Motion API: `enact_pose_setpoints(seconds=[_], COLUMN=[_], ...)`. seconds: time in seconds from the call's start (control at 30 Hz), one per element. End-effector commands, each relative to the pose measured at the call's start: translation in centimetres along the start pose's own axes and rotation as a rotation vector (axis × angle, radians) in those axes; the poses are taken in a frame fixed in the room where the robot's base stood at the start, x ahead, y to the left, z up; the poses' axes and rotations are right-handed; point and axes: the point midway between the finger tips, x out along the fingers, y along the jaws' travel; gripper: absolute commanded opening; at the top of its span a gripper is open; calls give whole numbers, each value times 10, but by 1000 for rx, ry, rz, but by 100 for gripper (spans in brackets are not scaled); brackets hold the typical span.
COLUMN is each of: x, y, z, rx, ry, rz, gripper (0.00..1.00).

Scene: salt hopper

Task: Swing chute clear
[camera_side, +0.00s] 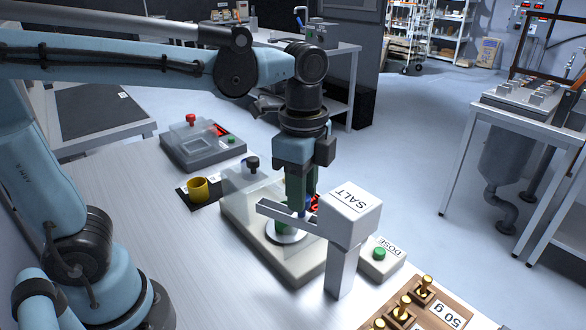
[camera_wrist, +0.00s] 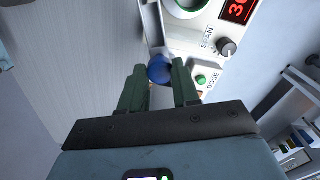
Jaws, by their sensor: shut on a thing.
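The SALT hopper (camera_side: 348,230) is a pale box on a post at the front of the bench. Its grey chute (camera_side: 280,212) reaches left, over the round pan (camera_side: 285,236) of the balance (camera_side: 262,240). My gripper (camera_side: 302,205) points down beside the chute, and its green fingers partly hide the balance. In the wrist view, a blue ball knob (camera_wrist: 159,70) sits between the fingertips of my gripper (camera_wrist: 160,75), which is shut on it. A pale bar, seemingly the chute (camera_wrist: 154,32), runs up from the knob beside the balance pan (camera_wrist: 190,6).
A DOSE box (camera_side: 380,258) with a green button stands right of the hopper. A wooden block (camera_side: 440,308) holds brass weights. A yellow cup (camera_side: 198,190) and a grey device with a red knob (camera_side: 200,145) stand behind left. The bench's left side is clear.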

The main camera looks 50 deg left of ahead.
Motion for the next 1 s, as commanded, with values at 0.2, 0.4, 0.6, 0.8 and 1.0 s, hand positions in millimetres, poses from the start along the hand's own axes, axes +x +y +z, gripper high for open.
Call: enact_pose_setpoints(seconds=[0.2,0.4,0.6,0.8,1.0], x=[0,0,0,0,0], y=[17,32,45,57,65], z=[-2,-7,-14,-24,-34], rx=[-202,-391,-580,-768,-937], ry=[1,1,1,1,1], rz=[-1,0,0,0,0], gripper=[0,0,0,0,0])
